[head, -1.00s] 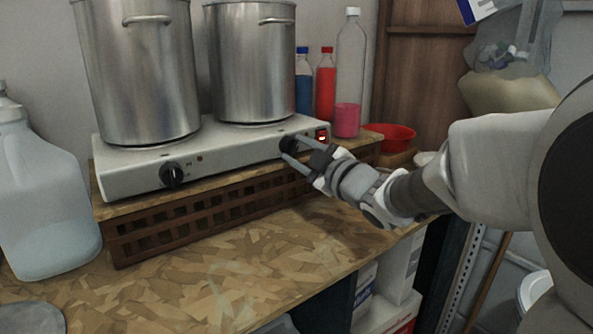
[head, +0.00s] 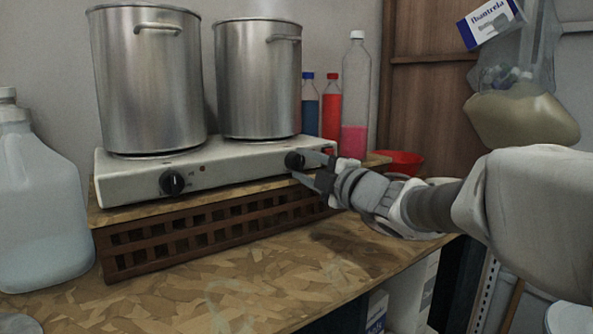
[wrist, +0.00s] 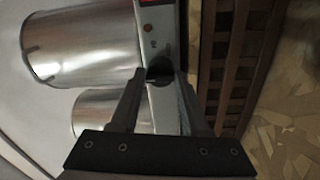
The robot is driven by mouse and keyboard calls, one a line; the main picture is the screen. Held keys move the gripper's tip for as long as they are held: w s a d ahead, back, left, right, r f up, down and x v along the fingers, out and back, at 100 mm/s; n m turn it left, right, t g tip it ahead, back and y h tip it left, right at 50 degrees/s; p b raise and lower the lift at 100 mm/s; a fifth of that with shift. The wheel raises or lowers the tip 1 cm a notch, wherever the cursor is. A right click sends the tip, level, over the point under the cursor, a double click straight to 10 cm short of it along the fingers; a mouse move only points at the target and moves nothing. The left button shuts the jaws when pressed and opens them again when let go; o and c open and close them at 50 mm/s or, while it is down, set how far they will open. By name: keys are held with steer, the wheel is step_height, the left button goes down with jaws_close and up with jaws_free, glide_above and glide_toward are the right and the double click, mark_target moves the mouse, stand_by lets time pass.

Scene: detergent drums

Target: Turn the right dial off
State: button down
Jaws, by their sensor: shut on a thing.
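The right dial (head: 294,160) is a black round knob on the front of the white two-plate cooker (head: 235,165). My gripper (head: 301,166) reaches it from the right, with one finger above and one below the knob. In the wrist view, the dial (wrist: 158,72) sits between the fingertips of my gripper (wrist: 160,75), which is shut on it. Its pointer is hard to make out. The left dial (head: 172,182) is free, with a small light (head: 203,168) beside it.
Two steel pots (head: 150,80) (head: 258,80) stand on the cooker. A jug (head: 40,205) stands left. The wooden counter (head: 230,290) in front is mostly clear.

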steer(key=shift+f, duration=0.1)
steer(key=shift+c, duration=2)
jaws_free()
steer(key=r+p+v, duration=0.1)
steer(key=p+v, duration=0.2)
steer(key=v, duration=1.4)
steer(key=shift+s+f+p, duration=0.2)
steer(key=shift+f+p, duration=0.1)
steer(key=shift+f, duration=0.15)
steer(key=shift+d, duration=0.15)
